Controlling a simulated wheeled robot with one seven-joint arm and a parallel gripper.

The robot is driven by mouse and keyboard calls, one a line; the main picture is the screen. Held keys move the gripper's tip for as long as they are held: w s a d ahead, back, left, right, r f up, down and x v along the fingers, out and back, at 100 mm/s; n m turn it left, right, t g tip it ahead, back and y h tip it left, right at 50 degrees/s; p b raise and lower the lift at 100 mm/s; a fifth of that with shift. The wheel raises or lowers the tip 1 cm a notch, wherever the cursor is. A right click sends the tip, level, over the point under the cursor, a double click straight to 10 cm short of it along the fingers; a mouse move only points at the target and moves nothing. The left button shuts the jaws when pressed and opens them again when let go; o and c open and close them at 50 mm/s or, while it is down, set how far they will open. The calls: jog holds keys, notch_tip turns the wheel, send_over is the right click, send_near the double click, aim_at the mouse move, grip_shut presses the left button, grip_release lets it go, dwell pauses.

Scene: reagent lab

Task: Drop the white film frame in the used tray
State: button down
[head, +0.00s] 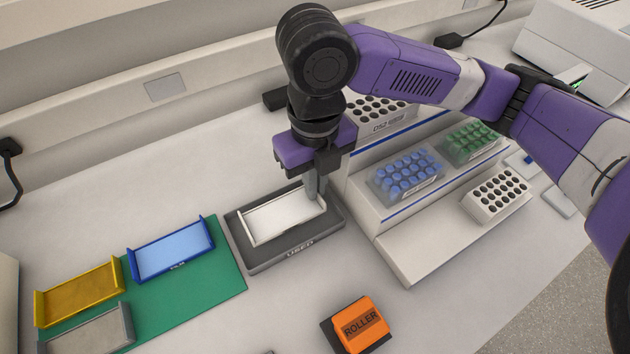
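The white film frame (272,222) lies over the dark grey used tray (300,248), inside its rim as seen from above. It looks flat and level; whether it rests on the tray floor or is held just above it I cannot tell. My gripper (316,191) points down at the frame's right end, with its fingers at or beside that raised end. The fingers partly hide the end, and I cannot tell whether they are closed on it.
A green mat (215,290) at left holds a blue frame (172,251), a yellow frame (79,292) and a grey frame (95,332). A stepped white rack (410,240) stands right of the tray. An orange roller block (361,325) sits in front. Bench is clear between.

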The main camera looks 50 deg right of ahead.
jog(key=shift+f, duration=0.15)
jog(key=c, duration=1.6)
grip_release()
jog(key=shift+o, duration=0.2)
jog(key=shift+r, duration=3.9)
